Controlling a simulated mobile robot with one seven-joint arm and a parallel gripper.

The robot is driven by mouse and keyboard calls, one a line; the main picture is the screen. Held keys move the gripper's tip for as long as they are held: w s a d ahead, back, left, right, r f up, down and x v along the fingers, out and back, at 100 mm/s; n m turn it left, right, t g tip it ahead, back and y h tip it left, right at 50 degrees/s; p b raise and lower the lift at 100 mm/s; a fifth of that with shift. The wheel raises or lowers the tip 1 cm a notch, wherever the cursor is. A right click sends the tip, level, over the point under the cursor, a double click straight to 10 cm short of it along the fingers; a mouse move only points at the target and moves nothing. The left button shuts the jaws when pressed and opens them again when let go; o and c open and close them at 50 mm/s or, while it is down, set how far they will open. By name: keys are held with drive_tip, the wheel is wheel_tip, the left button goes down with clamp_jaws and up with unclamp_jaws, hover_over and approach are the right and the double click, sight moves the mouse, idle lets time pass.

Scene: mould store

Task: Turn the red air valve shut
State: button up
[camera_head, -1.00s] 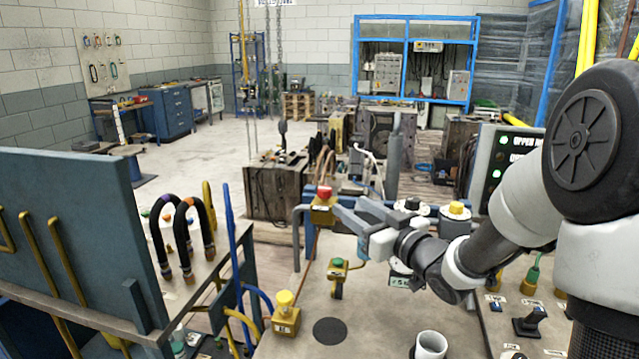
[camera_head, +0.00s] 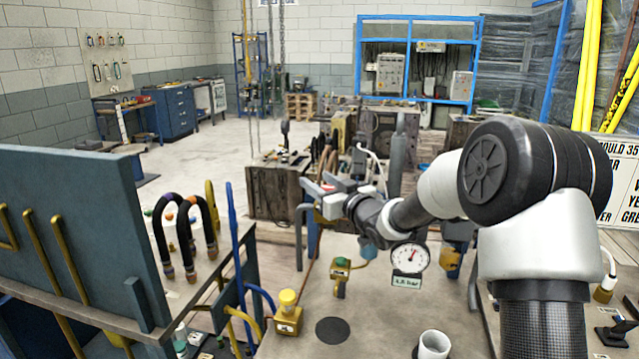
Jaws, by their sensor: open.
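The red air valve (camera_head: 327,188) is a red knob on a yellow body at the back edge of the bench. Only a small bit of red shows, because my gripper covers most of it. My gripper (camera_head: 314,181) is open, with its two grey fingers pointing left at the height of the knob. One finger passes in front of the knob and the other lies behind it. I cannot tell whether either finger touches it.
A round pressure gauge (camera_head: 409,257) stands below my wrist. A green-topped yellow fitting (camera_head: 341,267), a yellow-knobbed box (camera_head: 288,314) and a white cup (camera_head: 433,344) are on the bench. A blue-grey panel (camera_head: 75,235) and curved hoses (camera_head: 184,235) stand left.

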drive_tip(key=c, duration=1.1)
drive_tip(key=shift+o, duration=0.2)
drive_tip(key=shift+f, duration=0.1)
